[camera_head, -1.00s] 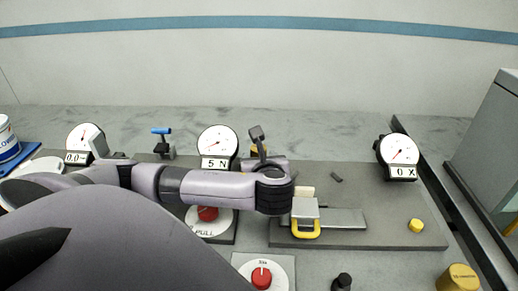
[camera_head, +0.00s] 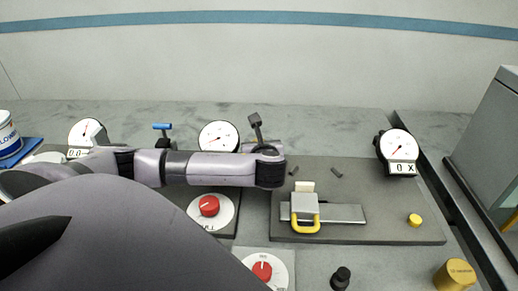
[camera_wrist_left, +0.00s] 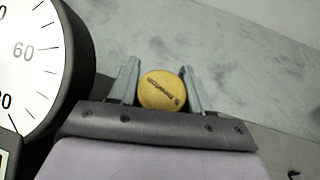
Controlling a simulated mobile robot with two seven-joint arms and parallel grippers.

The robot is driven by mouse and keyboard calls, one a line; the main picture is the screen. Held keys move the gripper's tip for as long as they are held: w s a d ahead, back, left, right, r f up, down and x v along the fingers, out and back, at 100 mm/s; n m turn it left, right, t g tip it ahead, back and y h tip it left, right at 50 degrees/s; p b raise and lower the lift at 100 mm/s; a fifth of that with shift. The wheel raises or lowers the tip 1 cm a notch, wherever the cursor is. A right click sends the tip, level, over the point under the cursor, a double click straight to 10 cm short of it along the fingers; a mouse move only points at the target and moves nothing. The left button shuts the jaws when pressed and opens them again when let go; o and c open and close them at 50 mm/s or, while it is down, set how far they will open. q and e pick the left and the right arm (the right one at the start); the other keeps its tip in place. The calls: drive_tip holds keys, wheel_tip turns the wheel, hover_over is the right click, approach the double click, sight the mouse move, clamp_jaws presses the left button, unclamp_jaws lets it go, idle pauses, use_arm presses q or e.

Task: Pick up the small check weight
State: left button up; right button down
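A small yellow round weight (camera_wrist_left: 161,90) with dark lettering on its face sits between the two fingers of my left gripper (camera_wrist_left: 161,88) in the left wrist view. The fingers lie against it on both sides, with no clear gap. In the head view my left forearm hides the weight and the fingertips. A larger yellow cylinder (camera_head: 455,275) with lettering stands at the bottom right of the head view. My right gripper is not in view.
A round dial (camera_head: 218,136) stands just behind my left arm; a dial also fills the left of the wrist view (camera_wrist_left: 30,60). A dark board (camera_head: 390,230) holds a yellow-handled slide (camera_head: 305,213) and a yellow stub (camera_head: 415,220). Another dial (camera_head: 398,147) stands right.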

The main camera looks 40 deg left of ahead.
use_arm(q)
drive_tip(key=shift+r, duration=0.1)
clamp_jaws()
drive_tip(key=shift+r, duration=0.1)
wheel_tip(320, 180, up, 20)
idle(0.4)
